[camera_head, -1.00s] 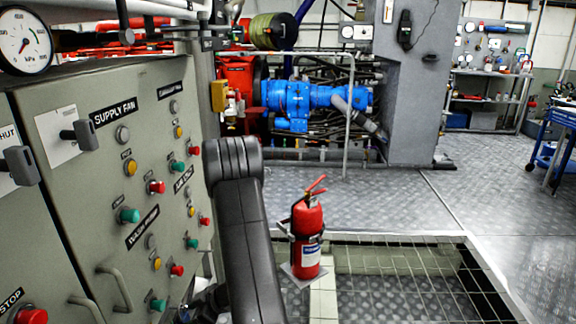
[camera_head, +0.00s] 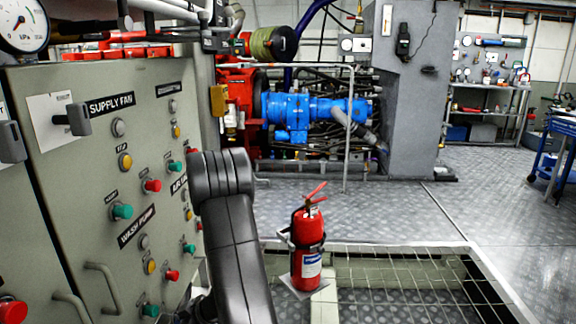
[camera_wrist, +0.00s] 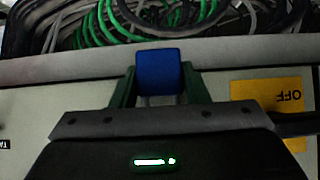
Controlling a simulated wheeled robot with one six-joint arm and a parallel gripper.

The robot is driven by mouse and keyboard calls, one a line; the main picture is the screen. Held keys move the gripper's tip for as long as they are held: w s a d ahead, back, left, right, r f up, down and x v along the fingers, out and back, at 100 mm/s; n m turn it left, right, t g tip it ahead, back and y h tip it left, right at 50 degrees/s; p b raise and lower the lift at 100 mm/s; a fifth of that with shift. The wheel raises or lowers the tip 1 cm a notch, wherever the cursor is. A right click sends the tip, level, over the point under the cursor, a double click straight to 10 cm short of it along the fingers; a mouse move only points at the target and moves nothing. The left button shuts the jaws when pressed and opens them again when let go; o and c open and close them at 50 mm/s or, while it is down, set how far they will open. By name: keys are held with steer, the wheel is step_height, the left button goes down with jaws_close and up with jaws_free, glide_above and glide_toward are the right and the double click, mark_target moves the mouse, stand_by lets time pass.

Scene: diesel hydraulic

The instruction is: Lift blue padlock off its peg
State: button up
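The blue padlock (camera_wrist: 159,70) shows in the wrist view as a blue block with a bit of paler metal below it. My gripper (camera_wrist: 159,78) has its two green fingers against the padlock's left and right sides, closed on it. I cannot make out the peg, so I cannot tell whether the padlock still hangs on it. In the head view my own arm link hides the area around the gripper, and neither the padlock nor the fingertips can be made out.
A grey control cabinet (camera_head: 85,180) with buttons and handles fills the left. A red fire extinguisher (camera_head: 308,245) stands by a floor grating.

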steer(key=c, duration=0.4)
steer(key=shift+r, duration=0.15)
steer(key=shift+r, duration=0.85)
steer(key=shift+d+f+b, duration=0.1)
steer(key=shift+d+b, duration=0.3)
steer(key=shift+b, duration=0.05)
steer(key=d+b, duration=0.1)
steer(key=d, duration=0.1)
steer(key=d+b, duration=0.3)
steer(key=d, duration=0.1)
steer(key=shift+s+d, duration=0.1)
steer(key=shift+s, duration=0.15)
